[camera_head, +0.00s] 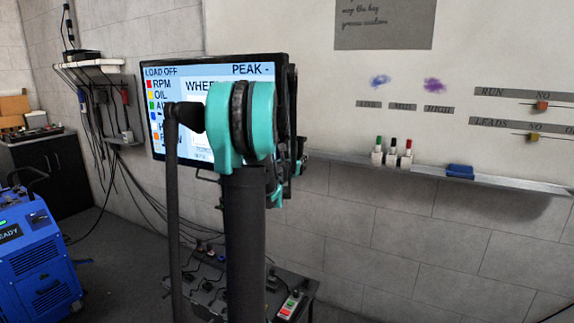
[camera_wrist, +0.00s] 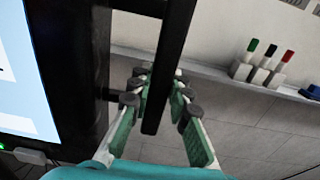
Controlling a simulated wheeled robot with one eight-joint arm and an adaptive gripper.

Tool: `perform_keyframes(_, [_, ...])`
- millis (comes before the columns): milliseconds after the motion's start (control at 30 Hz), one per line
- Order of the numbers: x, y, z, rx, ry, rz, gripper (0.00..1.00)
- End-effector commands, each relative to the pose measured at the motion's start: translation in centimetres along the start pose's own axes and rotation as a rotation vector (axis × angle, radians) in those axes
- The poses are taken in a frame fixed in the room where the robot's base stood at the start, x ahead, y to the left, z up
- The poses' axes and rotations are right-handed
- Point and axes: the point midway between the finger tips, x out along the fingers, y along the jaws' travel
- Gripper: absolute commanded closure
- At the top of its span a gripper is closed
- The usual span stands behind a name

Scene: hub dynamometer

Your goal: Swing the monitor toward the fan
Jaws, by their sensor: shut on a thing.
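The monitor (camera_head: 214,71) stands upright behind my arm, its lit screen facing me with "LOAD OFF" and "PEAK" on it. My arm hides the middle and lower right of the screen. In the wrist view the monitor's lit screen (camera_wrist: 22,75) and dark frame fill the left side. A black bar handle (camera_wrist: 172,45) stands off the monitor's side edge. My gripper (camera_wrist: 160,82) has its fingers on both sides of this bar and is shut on it. In the head view the gripper is mostly hidden behind my arm. I cannot make out a fan for certain.
A blue wheeled machine (camera_head: 38,250) stands at the left, near a dark cabinet (camera_head: 50,172). Cables hang from a wall shelf (camera_head: 92,63). A control box (camera_head: 290,306) sits low below the monitor. A whiteboard ledge (camera_head: 430,170) with markers and a blue eraser (camera_head: 460,171) runs right.

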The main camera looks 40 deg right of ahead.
Motion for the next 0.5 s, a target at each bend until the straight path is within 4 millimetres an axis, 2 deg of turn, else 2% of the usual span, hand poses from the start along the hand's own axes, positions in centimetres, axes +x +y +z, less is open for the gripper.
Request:
perform_keyframes(33, [1.7,-0.7,0.0,0.000,0.000,0.020,1.00])
perform_keyframes(200, [6.7,-0.9,0.0,-0.001,0.000,0.132,1.00])
perform_keyframes(400, [11.8,-0.5,0.0,-0.001,0.000,0.244,1.00])
perform_keyframes(500, [13.7,-0.1,0.0,-0.001,0.000,0.288,1.00])
